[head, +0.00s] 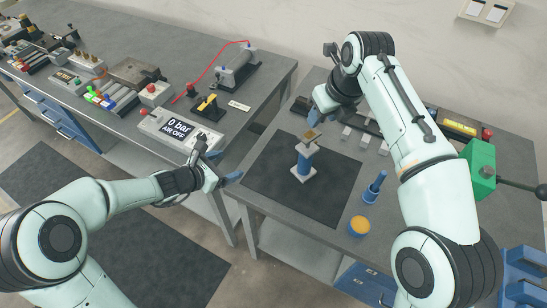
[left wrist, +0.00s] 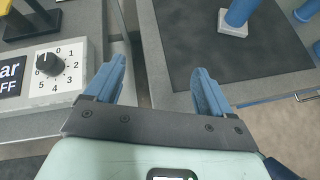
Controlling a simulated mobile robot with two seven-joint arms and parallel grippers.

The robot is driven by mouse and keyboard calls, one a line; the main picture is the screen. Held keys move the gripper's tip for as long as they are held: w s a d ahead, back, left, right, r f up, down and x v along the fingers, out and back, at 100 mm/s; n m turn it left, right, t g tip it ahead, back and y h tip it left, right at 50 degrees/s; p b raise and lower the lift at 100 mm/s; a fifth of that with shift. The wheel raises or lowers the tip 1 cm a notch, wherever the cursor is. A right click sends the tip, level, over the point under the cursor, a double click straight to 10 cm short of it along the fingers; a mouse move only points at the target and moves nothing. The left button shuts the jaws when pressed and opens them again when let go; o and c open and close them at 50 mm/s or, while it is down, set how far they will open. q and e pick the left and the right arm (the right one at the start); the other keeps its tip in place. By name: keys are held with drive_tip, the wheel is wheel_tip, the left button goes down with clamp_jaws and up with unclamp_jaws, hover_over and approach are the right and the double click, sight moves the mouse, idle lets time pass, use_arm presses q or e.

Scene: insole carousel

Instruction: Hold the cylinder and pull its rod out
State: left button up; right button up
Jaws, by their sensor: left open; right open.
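The cylinder (head: 302,163) stands upright on a black mat (head: 262,166), with a blue body and grey end blocks. Its top end carries a tan, brass-like piece (head: 312,134); the rod itself is hard to make out. The cylinder's lower part also shows at the top of the left wrist view (left wrist: 240,12). My left gripper (head: 219,163) is open and empty, to the left of the cylinder and apart from it; its two blue fingers (left wrist: 158,85) show in the left wrist view. My right gripper (head: 320,108) is open above and behind the cylinder, close to its top but seemingly apart.
A blue upright part (head: 375,187) and an orange-topped round container (head: 359,226) stand right of the mat. A green press (head: 480,165) stands at the right. A control box (head: 180,130) reading "0 bar AIR OFF" sits on the left bench, across a gap.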

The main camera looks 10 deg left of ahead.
sight(306, 148)
use_arm(q)
drive_tip(key=s+d+r+h, duration=0.1)
drive_tip(key=d+r+h, duration=0.1)
drive_tip(key=d+r, duration=0.35)
drive_tip(key=d+r+h, duration=0.1)
drive_tip(key=d+r, duration=0.2)
drive_tip(key=d, duration=0.6)
drive_tip(key=shift+m, duration=0.3)
drive_tip(key=x, duration=1.3)
drive_tip(key=shift+s, duration=0.1)
clamp_jaws()
